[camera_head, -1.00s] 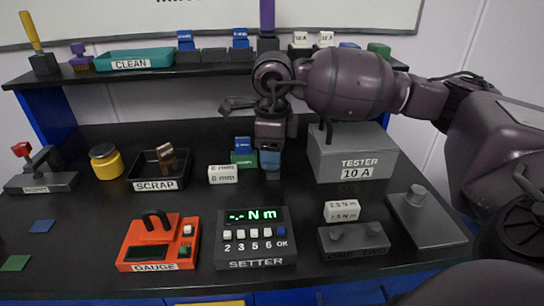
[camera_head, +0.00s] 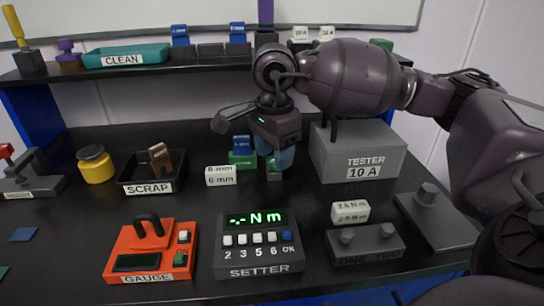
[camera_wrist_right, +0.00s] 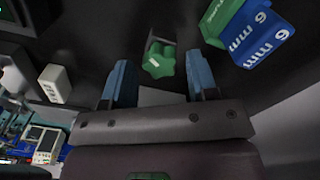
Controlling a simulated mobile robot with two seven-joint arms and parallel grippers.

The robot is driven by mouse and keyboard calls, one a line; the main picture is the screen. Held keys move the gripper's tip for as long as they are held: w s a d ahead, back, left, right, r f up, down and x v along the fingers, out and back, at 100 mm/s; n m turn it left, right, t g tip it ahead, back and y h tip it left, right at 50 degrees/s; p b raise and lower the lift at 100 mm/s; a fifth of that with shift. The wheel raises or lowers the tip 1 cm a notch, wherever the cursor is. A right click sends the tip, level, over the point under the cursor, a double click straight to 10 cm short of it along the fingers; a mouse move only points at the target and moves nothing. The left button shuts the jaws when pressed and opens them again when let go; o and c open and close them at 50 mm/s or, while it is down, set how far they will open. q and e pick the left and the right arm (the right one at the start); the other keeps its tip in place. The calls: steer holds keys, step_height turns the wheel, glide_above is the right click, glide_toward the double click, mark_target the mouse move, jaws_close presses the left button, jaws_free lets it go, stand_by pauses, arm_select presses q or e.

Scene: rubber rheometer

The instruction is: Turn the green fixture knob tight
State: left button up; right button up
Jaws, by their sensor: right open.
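The green fixture knob (camera_wrist_right: 158,62) is lobed and shows between and beyond my blue fingertips in the right wrist view. In the head view only a small part of it (camera_head: 275,174) shows under the fingers. A blue block marked 6 mm (camera_wrist_right: 258,32) sits in a green part (camera_wrist_right: 218,20) beside the knob; in the head view the block (camera_head: 241,143) stands left of my fingers. My right gripper (camera_wrist_right: 160,66) is open and empty, pointing at the knob, with a finger to either side in the picture. Contact cannot be told. My left gripper is not in view.
A white block marked 6 mm (camera_head: 220,176) lies left of the gripper. The grey tester (camera_head: 362,155) stands close on its right. The setter (camera_head: 259,262) and orange gauge (camera_head: 152,252) are in front. The shelf (camera_head: 215,60) runs behind my right arm.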

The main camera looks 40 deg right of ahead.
steer(key=c, duration=0.8)
steer(key=m+p, duration=0.1)
steer(key=m, duration=0.2)
steer(key=shift+r, duration=0.2)
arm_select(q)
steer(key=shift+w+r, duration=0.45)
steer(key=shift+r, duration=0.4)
arm_select(e)
steer(key=shift+f+m, duration=0.15)
steer(key=shift+m, duration=0.65)
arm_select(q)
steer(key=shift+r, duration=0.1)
arm_select(e)
steer(key=o, duration=0.5)
steer(key=shift+m, duration=0.4)
steer(key=o, duration=0.4)
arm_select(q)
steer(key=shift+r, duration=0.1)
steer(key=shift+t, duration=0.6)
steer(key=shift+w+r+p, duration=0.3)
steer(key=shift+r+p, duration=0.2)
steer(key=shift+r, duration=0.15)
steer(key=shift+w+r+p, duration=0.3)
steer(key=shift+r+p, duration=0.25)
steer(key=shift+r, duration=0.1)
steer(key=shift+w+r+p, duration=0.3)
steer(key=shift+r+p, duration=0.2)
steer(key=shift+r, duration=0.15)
arm_select(e)
steer(key=shift+r, duration=3.55)
